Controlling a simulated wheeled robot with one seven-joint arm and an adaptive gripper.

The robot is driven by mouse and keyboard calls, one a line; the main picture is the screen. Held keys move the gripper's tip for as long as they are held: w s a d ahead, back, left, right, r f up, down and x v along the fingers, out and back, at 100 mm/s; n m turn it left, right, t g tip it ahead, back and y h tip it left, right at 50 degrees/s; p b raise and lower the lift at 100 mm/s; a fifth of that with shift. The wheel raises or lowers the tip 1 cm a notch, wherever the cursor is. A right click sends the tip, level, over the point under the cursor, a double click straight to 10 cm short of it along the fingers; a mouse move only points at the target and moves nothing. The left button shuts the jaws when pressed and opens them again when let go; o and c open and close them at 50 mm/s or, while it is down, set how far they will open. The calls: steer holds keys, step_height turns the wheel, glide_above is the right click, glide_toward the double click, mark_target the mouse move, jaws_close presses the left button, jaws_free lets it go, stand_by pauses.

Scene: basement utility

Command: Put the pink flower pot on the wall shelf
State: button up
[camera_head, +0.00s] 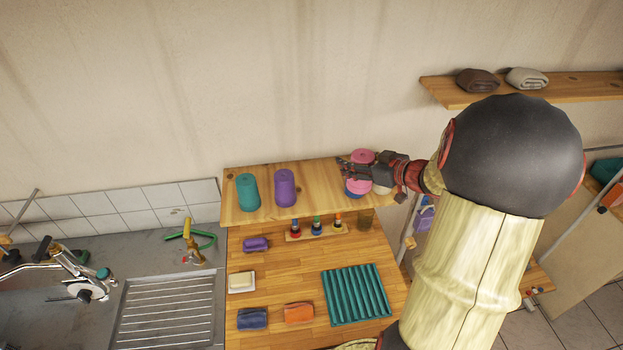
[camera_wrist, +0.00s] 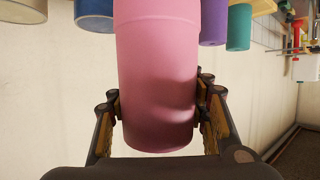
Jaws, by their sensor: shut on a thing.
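The pink flower pot (camera_wrist: 158,60) stands between the fingers of my gripper (camera_wrist: 158,108) in the wrist view, both fingers against its sides. In the head view the pink pot (camera_head: 362,156) shows at the right end of a wooden shelf (camera_head: 320,178), partly hidden by my gripper (camera_head: 352,171). A purple pot (camera_head: 285,187) and a teal pot (camera_head: 248,191) stand on that shelf to the left. Whether the pink pot touches the shelf I cannot tell. Another wooden wall shelf (camera_head: 450,92) at the upper right holds a brown towel (camera_head: 477,80) and a grey towel (camera_head: 527,78).
A blue pot (camera_wrist: 95,12) and a beige pot (camera_wrist: 22,10) are close to the pink pot. Below the shelf, a wooden counter (camera_head: 285,275) holds small bottles (camera_head: 317,226), cloths and a teal ribbed tray (camera_head: 356,294). A sink drainer (camera_head: 168,310) lies left.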

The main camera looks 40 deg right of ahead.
steer(key=w+a+f, duration=0.1)
steer(key=w+f, duration=0.3)
steer(key=w+a+f+p, duration=0.1)
steer(key=w+f, duration=0.3)
steer(key=w+a+f, duration=0.2)
steer(key=w+f, duration=0.2)
steer(key=w, duration=0.1)
steer(key=shift+f+p, duration=0.25)
steer(key=shift+p, duration=0.1)
steer(key=shift+a+f, duration=0.1)
steer(key=shift+f, duration=0.05)
steer(key=shift+f, duration=0.2)
steer(key=o, duration=1.3)
steer(key=shift+o, duration=0.2)
